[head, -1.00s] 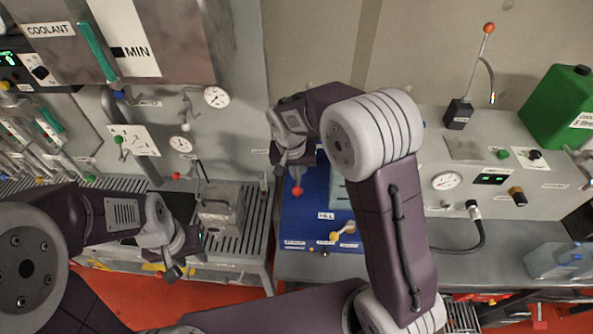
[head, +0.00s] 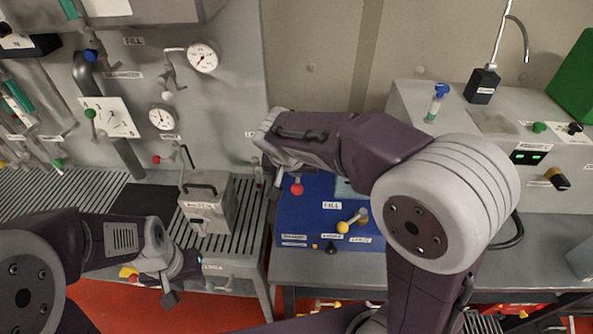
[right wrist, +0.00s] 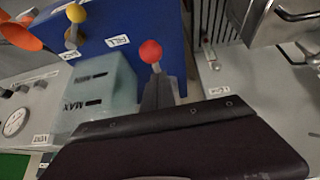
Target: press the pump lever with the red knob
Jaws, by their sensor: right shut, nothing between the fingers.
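The lever's red knob (head: 297,189) stands at the left edge of the blue unit (head: 300,222) in the head view. It also shows in the right wrist view (right wrist: 151,51), just past the tips of my right gripper (right wrist: 157,92). That gripper is shut and empty. In the head view my right gripper (head: 285,164) is right above the knob; whether it touches cannot be told. The lever's arm is mostly hidden behind the gripper. My left gripper (head: 177,280) hangs low at the left, away from the lever; its jaw opening is unclear.
A yellow-knobbed lever (head: 343,226) and a translucent tank marked MAX (right wrist: 100,90) are close by on the blue unit. A metal box with a handle (head: 208,203) stands on the slatted bench to the left. Another red knob (head: 156,159) is on the wall panel.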

